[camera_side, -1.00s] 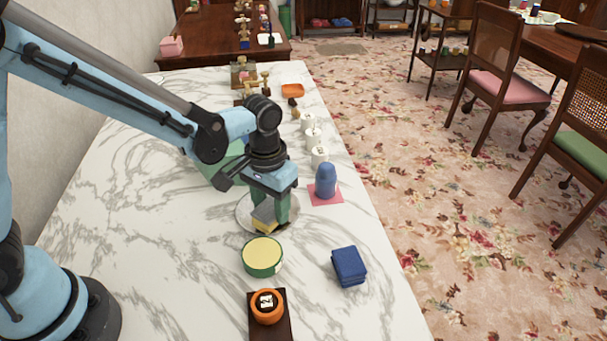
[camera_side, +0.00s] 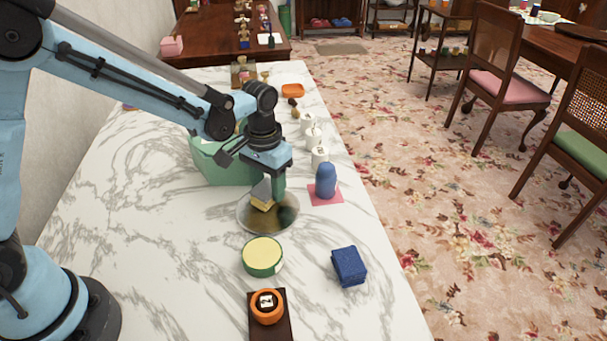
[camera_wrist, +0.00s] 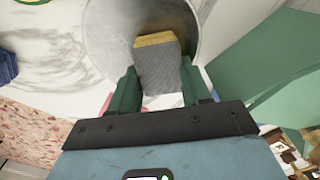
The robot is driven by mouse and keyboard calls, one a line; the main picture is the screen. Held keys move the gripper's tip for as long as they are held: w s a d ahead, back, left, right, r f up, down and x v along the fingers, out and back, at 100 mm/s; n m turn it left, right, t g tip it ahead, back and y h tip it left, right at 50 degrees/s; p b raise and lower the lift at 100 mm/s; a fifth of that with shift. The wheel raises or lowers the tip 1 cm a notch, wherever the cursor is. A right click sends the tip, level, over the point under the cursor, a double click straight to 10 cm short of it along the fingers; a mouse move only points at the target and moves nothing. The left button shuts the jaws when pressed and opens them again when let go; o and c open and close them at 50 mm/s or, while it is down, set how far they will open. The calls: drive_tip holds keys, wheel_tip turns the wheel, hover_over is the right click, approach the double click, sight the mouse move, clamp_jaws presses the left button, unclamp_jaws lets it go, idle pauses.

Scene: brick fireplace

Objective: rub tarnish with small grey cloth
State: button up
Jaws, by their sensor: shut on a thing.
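My gripper (camera_side: 270,193) is shut on the small grey cloth (camera_side: 261,192), a folded pad with a yellow edge. In the wrist view the cloth (camera_wrist: 158,68) sits between my green fingers, its yellow edge facing the plate. The round silvery plate (camera_side: 248,217) lies on the marble table beneath it. Dark brownish tarnish (camera_side: 284,215) shows on the plate's right side. The cloth is over the back middle of the plate; I cannot tell whether it touches. In the wrist view the plate (camera_wrist: 105,25) extends above and left of the cloth.
An orange ring-shaped thing (camera_side: 267,307) sits on a dark board. A blue rounded figure (camera_side: 326,182) stands right of the plate, a green box (camera_side: 220,165) behind it.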

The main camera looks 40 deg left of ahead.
sight(272, 216)
drive_tip(key=shift+s+d, duration=1.4)
drive_tip(key=shift+s+d+f, duration=0.15)
drive_tip(key=shift+s+d, duration=0.15)
drive_tip(key=shift+s+d+r, duration=0.2)
drive_tip(key=shift+s+d, duration=0.3)
drive_tip(key=shift+s+f, duration=0.15)
drive_tip(key=shift+s, duration=0.05)
drive_tip(key=shift+w+a, duration=2.8)
drive_tip(key=shift+s+d, duration=0.9)
drive_tip(key=shift+d, duration=0.05)
drive_tip(key=shift+s+d, duration=1.9)
wheel_tip(272, 216, up, 8)
